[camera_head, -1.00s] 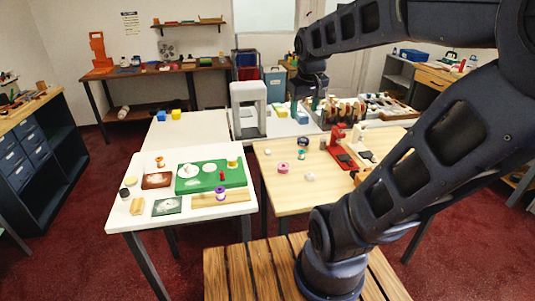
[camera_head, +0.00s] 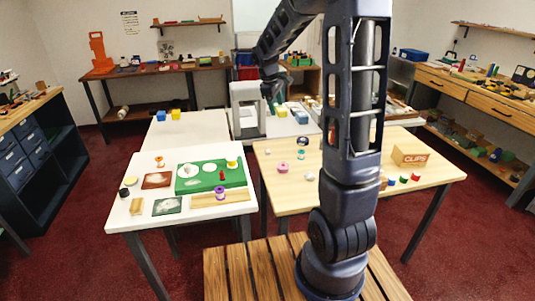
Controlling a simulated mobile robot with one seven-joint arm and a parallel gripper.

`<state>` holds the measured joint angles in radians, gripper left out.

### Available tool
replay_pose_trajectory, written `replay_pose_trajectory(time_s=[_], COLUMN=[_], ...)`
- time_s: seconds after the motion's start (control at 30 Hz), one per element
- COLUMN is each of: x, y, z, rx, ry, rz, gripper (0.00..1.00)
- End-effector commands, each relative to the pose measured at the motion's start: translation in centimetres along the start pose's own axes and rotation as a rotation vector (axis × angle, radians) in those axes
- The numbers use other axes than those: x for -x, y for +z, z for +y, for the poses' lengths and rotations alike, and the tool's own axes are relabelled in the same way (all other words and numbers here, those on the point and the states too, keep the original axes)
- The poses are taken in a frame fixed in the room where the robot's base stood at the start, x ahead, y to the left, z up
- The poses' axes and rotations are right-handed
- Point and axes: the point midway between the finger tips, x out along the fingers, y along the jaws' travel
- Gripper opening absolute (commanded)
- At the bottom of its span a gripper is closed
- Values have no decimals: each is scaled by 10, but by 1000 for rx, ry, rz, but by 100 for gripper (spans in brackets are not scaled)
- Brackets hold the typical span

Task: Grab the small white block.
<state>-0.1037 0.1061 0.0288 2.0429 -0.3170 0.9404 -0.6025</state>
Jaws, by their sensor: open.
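A small whitish piece (camera_head: 310,176) lies on the light wooden table (camera_head: 290,200), just left of my arm; its exact shape is too small to tell. Another tiny pale piece (camera_head: 267,152) lies near that table's back left corner. My gripper (camera_head: 274,104) is open, up at the back over the grey table, near the grey arch-shaped frame (camera_head: 247,107). It is well beyond and above the whitish piece. No object shows between its fingers, though they are small in view.
A pink spool (camera_head: 283,167) and a teal ring-like piece (camera_head: 301,155) lie near the whitish piece. A CLIPS box (camera_head: 411,155) stands on the right. The white table (camera_head: 130,225) holds a green board (camera_head: 210,183). My upright arm hides the wooden table's middle.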

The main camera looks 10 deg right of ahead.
Motion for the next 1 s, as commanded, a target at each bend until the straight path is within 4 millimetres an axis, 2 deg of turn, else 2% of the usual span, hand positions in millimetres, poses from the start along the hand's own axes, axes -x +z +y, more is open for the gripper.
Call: replay_pose_trajectory(time_s=[0.03, 0.3, 0.6, 0.8, 1.0], x=[-12, -71, -148, -193, -213], y=[-12, -66, -123, -151, -163], z=[5, 30, 44, 47, 47], rx=[37, 239, 464, 586, 640], ry=[-5, -18, -40, -54, -61], rz=[-15, -77, -142, -173, -186], gripper=[58, 58, 58, 58, 58])
